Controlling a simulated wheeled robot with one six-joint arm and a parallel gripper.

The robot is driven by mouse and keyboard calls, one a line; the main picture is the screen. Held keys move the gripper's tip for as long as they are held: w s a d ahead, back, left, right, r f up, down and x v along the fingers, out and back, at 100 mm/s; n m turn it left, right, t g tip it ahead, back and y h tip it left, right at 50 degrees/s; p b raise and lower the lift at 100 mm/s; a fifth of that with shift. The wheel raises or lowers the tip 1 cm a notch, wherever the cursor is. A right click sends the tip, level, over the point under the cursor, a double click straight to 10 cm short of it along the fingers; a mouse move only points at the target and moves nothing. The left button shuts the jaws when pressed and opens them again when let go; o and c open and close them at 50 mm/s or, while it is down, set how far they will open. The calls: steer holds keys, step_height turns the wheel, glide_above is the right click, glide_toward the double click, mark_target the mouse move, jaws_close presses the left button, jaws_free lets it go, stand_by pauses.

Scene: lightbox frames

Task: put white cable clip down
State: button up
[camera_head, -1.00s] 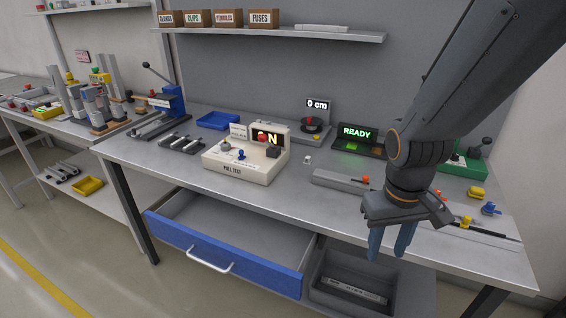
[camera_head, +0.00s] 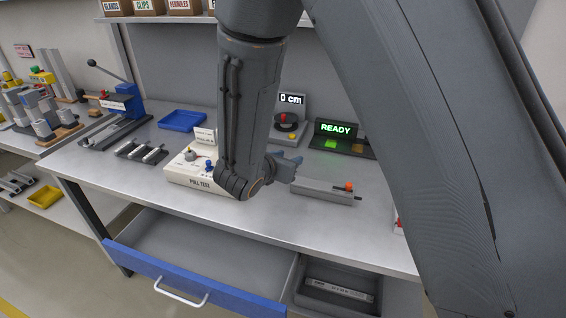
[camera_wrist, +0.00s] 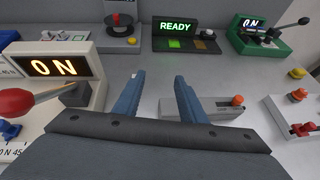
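In the head view my gripper (camera_head: 287,163) is low over the bench, right of the pull test box (camera_head: 187,170), partly hidden by my own arm. I cannot clearly make out the white cable clip in either current view; the area by my left fingertip is partly covered. An earlier head view shows a small white piece on the bench between the pull test box and the READY panel (camera_head: 343,133).
A grey fixture with an orange knob (camera_wrist: 203,109) lies right of my fingers. The 0 cm device (camera_wrist: 119,30) and a green lever press (camera_wrist: 255,36) stand behind. The blue-fronted drawer (camera_head: 190,277) hangs open below. A blue tray (camera_head: 182,120) sits at the back left.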

steer(key=w+a+f+b, duration=0.1)
steer(key=f, duration=0.1)
steer(key=w+a+f+n+t+b, duration=0.1)
steer(key=f+b, duration=0.1)
steer(key=w+a+f+n+y+b, duration=0.1)
steer(key=w+f+b, duration=0.1)
steer(key=shift+a+f, duration=0.15)
steer(key=shift+a, duration=0.15)
steer(key=shift+p+x, duration=1.1)
steer(key=shift+x, duration=2.75)
steer(key=shift+c, duration=0.5)
jaws_close()
